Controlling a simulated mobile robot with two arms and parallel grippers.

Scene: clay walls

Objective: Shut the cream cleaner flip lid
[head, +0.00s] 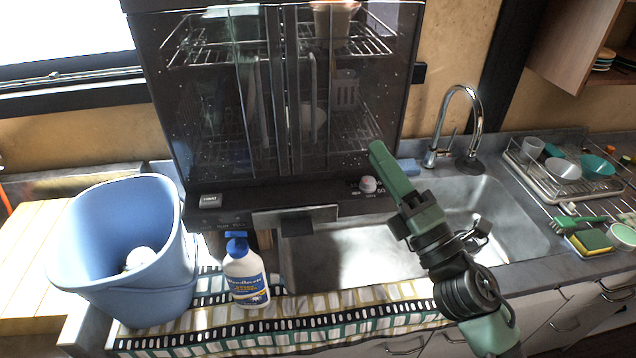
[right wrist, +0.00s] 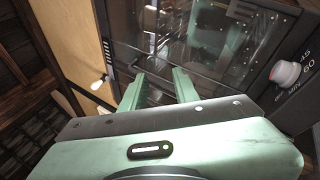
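The cream cleaner is a white bottle (head: 246,280) with a blue and yellow label, standing upright on the patterned cloth in the head view. Its blue cap (head: 237,246) has a flat blue piece, the flip lid (head: 235,234), at the top; it seems raised, but its exact angle is too small to tell. My right gripper (head: 382,154) is up in front of the dark cabinet, right of the bottle and well apart from it. In the right wrist view its two green fingers (right wrist: 157,88) stand apart with nothing between them. My left gripper is not in view.
A blue bucket (head: 70,270) stands close left of the bottle. A glass-doored dark cabinet (head: 225,130) rises behind, with a knob (head: 368,184) on its lower panel. The sink (head: 515,222), faucet (head: 476,110) and dish rack (head: 520,170) are to the right. The cloth (head: 330,325) is clear right of the bottle.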

